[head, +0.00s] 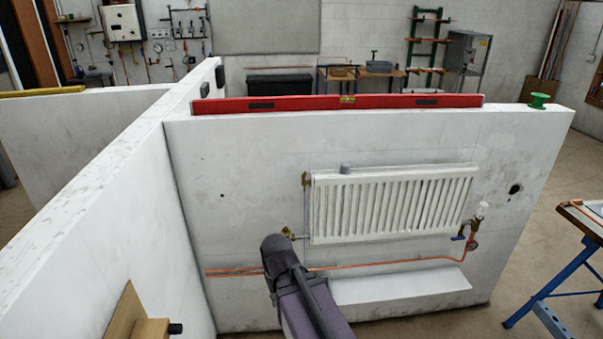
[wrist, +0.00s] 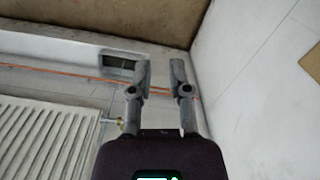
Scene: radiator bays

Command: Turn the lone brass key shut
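A small brass fitting (head: 289,233) shows at the lower left end of the white radiator (head: 390,205), partly close behind my arm. In the wrist view a brass fitting (wrist: 120,121) sits at the radiator's end (wrist: 45,140), just left of my gripper. I cannot tell how its key is turned. My gripper (wrist: 160,65) is open, its two fingers apart with nothing seen between them. The fingers are to the right of the brass fitting and do not appear to touch it. In the head view my arm hides the gripper.
Copper pipes (head: 390,262) run along the wall below the radiator. A blue-handled valve (head: 459,238) sits at its lower right. A white ledge (head: 400,286) juts out below. A red level (head: 335,104) and a green spool (head: 539,100) rest on the wall top. A side wall (head: 130,235) closes the left.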

